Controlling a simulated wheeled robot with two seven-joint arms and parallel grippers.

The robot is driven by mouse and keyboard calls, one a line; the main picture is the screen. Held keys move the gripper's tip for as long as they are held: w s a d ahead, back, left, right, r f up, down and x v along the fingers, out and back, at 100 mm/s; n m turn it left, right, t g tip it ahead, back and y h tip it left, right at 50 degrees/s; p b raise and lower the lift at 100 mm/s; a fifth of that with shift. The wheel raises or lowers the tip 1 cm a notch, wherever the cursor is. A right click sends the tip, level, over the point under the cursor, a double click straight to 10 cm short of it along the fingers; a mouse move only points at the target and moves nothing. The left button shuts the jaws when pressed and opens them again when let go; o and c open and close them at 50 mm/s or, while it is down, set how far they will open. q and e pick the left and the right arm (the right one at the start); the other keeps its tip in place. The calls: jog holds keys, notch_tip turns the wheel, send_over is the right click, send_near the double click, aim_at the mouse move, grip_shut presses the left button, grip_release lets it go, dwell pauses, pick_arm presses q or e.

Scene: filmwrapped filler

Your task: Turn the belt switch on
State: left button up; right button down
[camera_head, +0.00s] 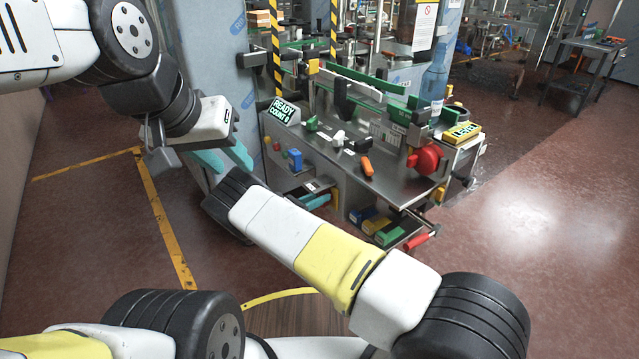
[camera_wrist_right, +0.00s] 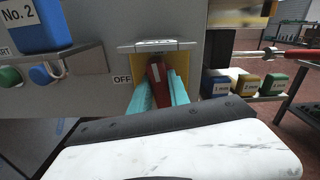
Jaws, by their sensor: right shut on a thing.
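The belt switch is a red lever (camera_wrist_right: 157,78) on a yellow plate below a metal hood, with the label OFF (camera_wrist_right: 122,79) to its left. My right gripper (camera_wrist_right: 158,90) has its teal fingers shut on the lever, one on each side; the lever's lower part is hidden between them. In the head view the right gripper's fingers (camera_head: 316,200) show at the machine's front, partly behind my forearm. My left gripper (camera_head: 222,160) hangs at the upper left with its teal fingers apart and empty, away from the switch.
A blue bin marked No. 2 (camera_wrist_right: 40,25) and a green button (camera_wrist_right: 10,77) are left of the switch. Blue, yellow and green boxes (camera_wrist_right: 247,84) stand to its right. A display (camera_head: 284,111) reads READY, COUNT 0. Floor at the right is open.

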jog(key=shift+f+m, duration=0.1)
jog(key=shift+m, duration=0.9)
jog(key=c, duration=1.2)
grip_release()
jog(key=shift+c, duration=0.2)
